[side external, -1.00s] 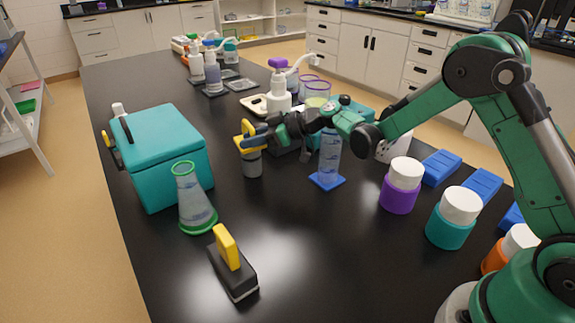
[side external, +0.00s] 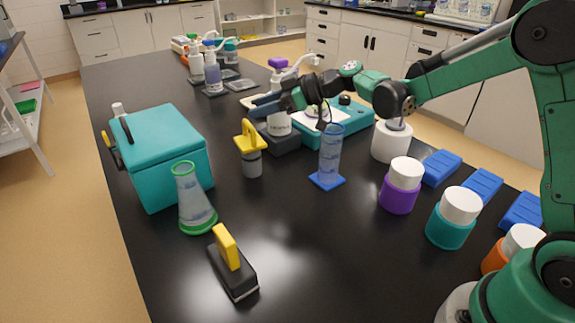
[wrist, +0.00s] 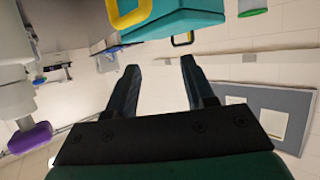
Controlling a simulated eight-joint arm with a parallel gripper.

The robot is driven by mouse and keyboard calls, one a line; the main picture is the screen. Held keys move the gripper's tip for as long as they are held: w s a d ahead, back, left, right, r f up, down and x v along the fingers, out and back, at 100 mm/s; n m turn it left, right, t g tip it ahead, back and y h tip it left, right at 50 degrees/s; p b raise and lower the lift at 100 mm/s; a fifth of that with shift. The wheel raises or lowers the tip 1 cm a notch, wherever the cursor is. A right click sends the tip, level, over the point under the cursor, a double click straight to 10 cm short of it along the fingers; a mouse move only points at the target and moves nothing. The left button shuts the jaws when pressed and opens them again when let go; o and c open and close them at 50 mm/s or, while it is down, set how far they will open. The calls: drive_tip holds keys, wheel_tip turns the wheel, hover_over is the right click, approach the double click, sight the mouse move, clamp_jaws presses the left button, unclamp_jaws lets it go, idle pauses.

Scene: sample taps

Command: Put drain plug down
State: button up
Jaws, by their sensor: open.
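What I take to be the drain plug (side external: 250,150) is a grey cylinder with a yellow loop handle, standing upright on the black bench between the teal box and the blue graduated cylinder. My gripper (side external: 262,105) is up behind it and to its right in the side view, apart from it. In the wrist view my gripper (wrist: 158,65) is open, with nothing between its fingers. A yellow loop handle (wrist: 143,12) shows at the top of that view, beyond the fingertips. It looks like the plug's handle.
The teal box (side external: 165,160) and a green-rimmed flask (side external: 193,205) stand to the left. A graduated cylinder (side external: 330,158) and purple-based jar (side external: 400,187) are to the right. A pump bottle (side external: 277,122) is close to my gripper. A yellow-handled black block (side external: 232,265) lies in front.

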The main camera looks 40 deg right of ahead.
drive_tip(key=s+d+m+g+h, duration=0.1)
drive_tip(key=s+m+h, duration=0.3)
drive_tip(key=s, duration=0.6)
drive_tip(key=s+d+f+m+g+h, duration=0.1)
drive_tip(key=s+m+h, duration=0.3)
drive_tip(key=s, duration=0.6)
drive_tip(key=shift+s+d+f+m+h, duration=0.3)
drive_tip(key=shift+d+h, duration=0.3)
drive_tip(key=shift+d, duration=0.2)
drive_tip(key=o, duration=0.7)
drive_tip(key=shift+s+d+f, duration=0.15)
drive_tip(key=shift+s+d, duration=0.05)
drive_tip(key=shift+s, duration=0.05)
